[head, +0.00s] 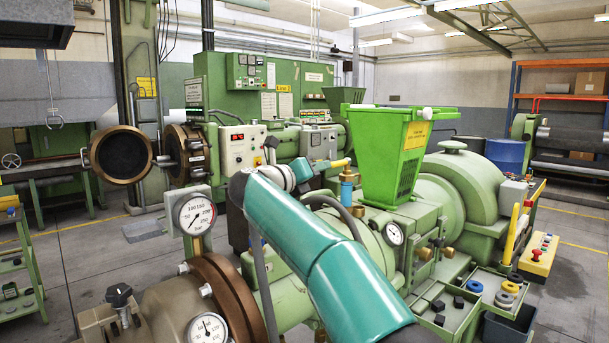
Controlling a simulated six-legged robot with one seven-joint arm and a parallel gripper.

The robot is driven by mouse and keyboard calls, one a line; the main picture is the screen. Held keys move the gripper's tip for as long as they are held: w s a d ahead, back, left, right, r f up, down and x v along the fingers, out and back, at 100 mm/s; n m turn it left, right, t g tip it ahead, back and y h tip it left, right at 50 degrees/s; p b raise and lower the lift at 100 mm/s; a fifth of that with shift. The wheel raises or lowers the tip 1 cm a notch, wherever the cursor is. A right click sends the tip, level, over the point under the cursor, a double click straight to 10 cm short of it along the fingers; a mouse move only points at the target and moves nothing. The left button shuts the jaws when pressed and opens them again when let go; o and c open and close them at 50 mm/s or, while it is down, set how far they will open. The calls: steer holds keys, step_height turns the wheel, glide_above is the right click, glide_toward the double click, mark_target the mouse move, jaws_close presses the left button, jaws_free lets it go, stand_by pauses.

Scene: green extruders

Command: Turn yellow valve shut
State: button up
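A small yellow handle (341,163), which looks like the valve's lever, sits on top of a blue and brass valve body (347,186) on the green extruder, left of the green hopper. It lies nearly level, its left end close to my gripper. My teal arm rises from the bottom right, bends at the left and points back right. My gripper (320,166) is small and dark at its end, beside the yellow handle. I cannot tell whether it touches the handle or whether its fingers are open or shut.
The green hopper (402,150) stands just right of the valve. Pressure gauges (196,214) and a dark hose (335,205) are near my arm. A parts tray (478,322) and a yellow control box (540,254) are at the right. Open floor (90,265) shows at the left.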

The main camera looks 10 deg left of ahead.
steer(key=v, duration=0.4)
steer(key=s+r+n+t+y, duration=0.7)
steer(key=n+y, duration=0.6)
steer(key=n, duration=0.8)
steer(key=s+d+f+n+g+h, duration=0.1)
steer(key=s+d+f+n+g, duration=0.4)
steer(key=s+d+f, duration=0.3)
steer(key=s+d+f+n+g+h, duration=0.1)
steer(key=s+d+f+n+g, duration=0.4)
steer(key=s+f, duration=1)
steer(key=s+d+f+n+g+h, duration=0.1)
steer(key=s+d+f+n+g, duration=0.4)
steer(key=s+d+f, duration=0.6)
steer(key=shift+s+d+f+g, duration=0.3)
steer(key=shift+s+f+g, duration=0.05)
steer(key=shift+f+g, duration=0.35)
